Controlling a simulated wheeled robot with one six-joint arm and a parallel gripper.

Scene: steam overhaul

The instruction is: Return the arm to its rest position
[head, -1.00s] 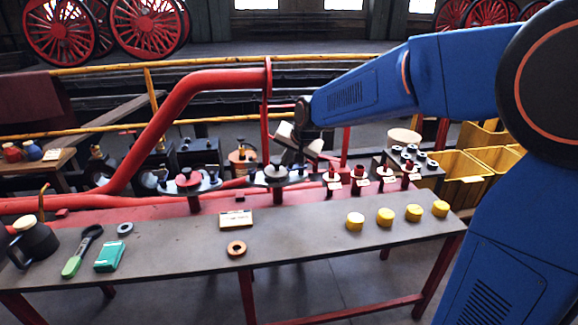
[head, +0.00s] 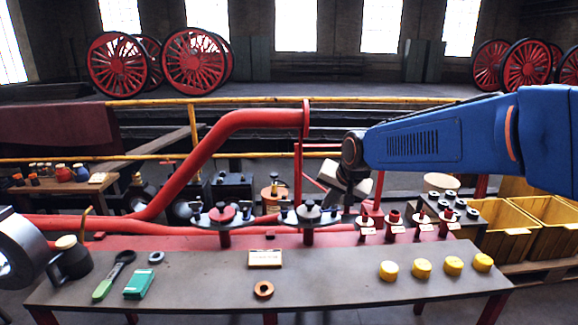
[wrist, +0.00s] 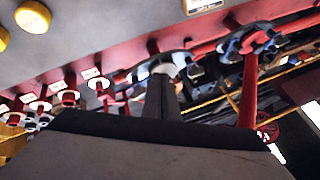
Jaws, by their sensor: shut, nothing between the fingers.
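My blue arm reaches in from the right in the head view. My gripper (head: 346,196), grey and white, hangs at its end above the far side of the grey bench (head: 330,275). It is just right of a stand with a grey hub (head: 308,212), apparently apart from it. In the wrist view my gripper (wrist: 163,80) shows as dark fingers together, with nothing between them. The stand's flange lies beyond the fingertips there. The fingertips are hard to make out in the head view.
A red pipe (head: 195,160) rises behind the bench's left half. Red-handled valves (head: 394,220) stand right of the gripper, with yellow caps (head: 421,269) in front. A green-handled tool (head: 108,283), green box (head: 139,285) and copper ring (head: 263,290) lie on the bench. Yellow bins (head: 545,225) stand at right.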

